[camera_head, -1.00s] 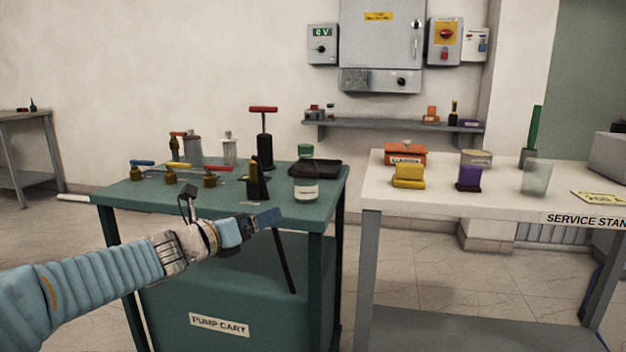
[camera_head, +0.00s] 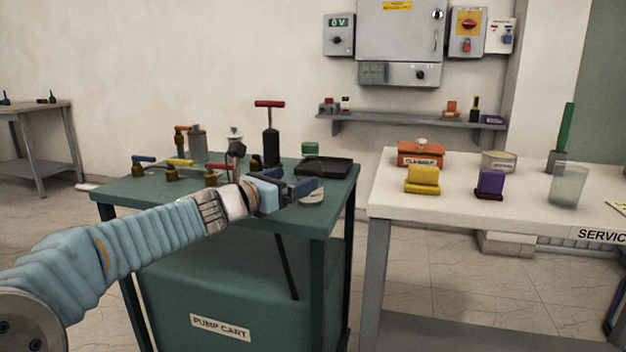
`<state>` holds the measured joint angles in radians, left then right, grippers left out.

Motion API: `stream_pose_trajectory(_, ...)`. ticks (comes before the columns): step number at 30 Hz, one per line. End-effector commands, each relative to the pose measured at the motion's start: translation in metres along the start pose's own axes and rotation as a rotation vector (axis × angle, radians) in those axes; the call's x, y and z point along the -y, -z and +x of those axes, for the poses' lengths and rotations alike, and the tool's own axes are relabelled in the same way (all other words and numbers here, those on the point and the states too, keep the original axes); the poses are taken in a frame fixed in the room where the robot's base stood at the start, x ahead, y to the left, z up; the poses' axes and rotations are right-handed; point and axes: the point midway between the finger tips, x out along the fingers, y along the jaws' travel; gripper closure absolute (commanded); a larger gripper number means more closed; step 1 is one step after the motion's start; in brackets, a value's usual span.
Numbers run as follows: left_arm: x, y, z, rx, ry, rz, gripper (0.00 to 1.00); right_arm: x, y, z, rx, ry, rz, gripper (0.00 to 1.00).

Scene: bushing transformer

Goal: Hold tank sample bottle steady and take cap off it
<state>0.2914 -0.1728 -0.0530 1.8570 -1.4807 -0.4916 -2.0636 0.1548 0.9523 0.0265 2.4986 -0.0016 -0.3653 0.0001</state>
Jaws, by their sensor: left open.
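The tank sample bottle (camera_head: 312,196) stands upright near the right front corner of the green pump cart. Its green cap (camera_head: 310,148) is on top, above the clear upper body. My left gripper (camera_head: 298,188) is open and reaches in from the left at the height of the bottle's body. Its dark blue finger covers part of the bottle and label. I cannot tell whether the fingers touch the bottle or how far they reach around it. My right gripper is not in view.
A black tray (camera_head: 325,165) lies just behind the bottle. A black hand pump with a red handle (camera_head: 270,134) and several valves stand left of it on the cart (camera_head: 150,205). A gap separates the cart from the white service stand (camera_head: 395,200).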

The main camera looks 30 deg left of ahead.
Motion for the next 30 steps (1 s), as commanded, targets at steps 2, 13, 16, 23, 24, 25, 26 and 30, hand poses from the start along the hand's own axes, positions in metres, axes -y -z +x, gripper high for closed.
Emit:
stream_pose_trajectory(2,0.000,-0.001,0.016,-0.001,0.002,0.000,0.08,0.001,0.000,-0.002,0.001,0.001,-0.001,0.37)
stream_pose_trajectory(13,-0.001,0.000,0.059,-0.002,0.002,-0.002,0.08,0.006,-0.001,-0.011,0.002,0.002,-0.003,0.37)
stream_pose_trajectory(16,-0.001,0.000,0.074,0.000,0.002,-0.001,0.08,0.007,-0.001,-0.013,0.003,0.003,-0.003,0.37)
stream_pose_trajectory(23,-0.002,0.002,0.085,0.000,0.000,-0.001,0.08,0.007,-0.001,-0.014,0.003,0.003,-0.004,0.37)
stream_pose_trajectory(24,-0.002,0.002,0.085,0.000,0.000,-0.001,0.08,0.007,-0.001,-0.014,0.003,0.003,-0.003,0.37)
stream_pose_trajectory(25,-0.002,0.002,0.085,0.000,0.000,-0.001,0.08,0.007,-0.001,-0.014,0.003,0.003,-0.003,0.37)
stream_pose_trajectory(26,-0.002,0.002,0.085,0.000,0.000,-0.001,0.08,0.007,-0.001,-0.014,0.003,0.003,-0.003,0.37)
stream_pose_trajectory(30,-0.002,0.002,0.085,0.000,0.000,-0.001,0.28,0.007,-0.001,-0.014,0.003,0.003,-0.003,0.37)
